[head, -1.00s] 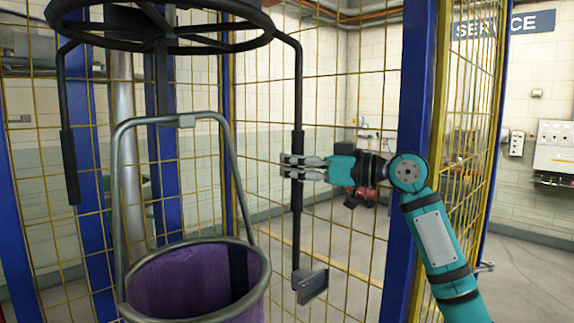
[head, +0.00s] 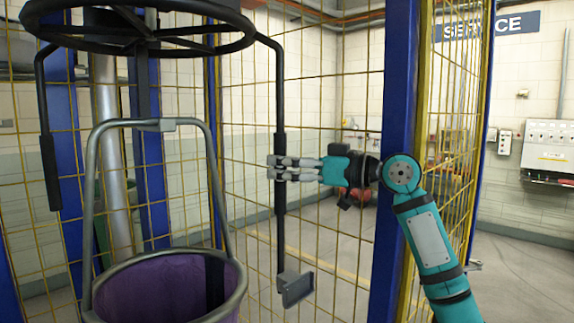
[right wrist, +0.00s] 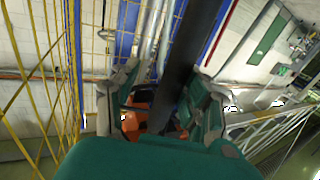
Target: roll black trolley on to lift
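A black ring frame (head: 138,30) with spokes hangs at the upper left, with long black arms reaching down; it may be the black trolley, though its wheels or track are not visible. Its right arm is a black bar (head: 281,225) with a thicker grip and a small bracket (head: 296,288) at its foot. My right gripper (head: 272,168) has its fingers around the grip. In the right wrist view the bar (right wrist: 185,60) runs between the fingers, with a gap at the left finger, so it looks open. I cannot pick out the lift. My left gripper is out of view.
A purple bag (head: 165,285) in a grey metal hoop frame (head: 213,170) stands at the lower left. Yellow mesh fencing (head: 340,120) with blue posts (head: 397,150) stands close behind and beside my right arm. Open floor (head: 525,280) shows at the right.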

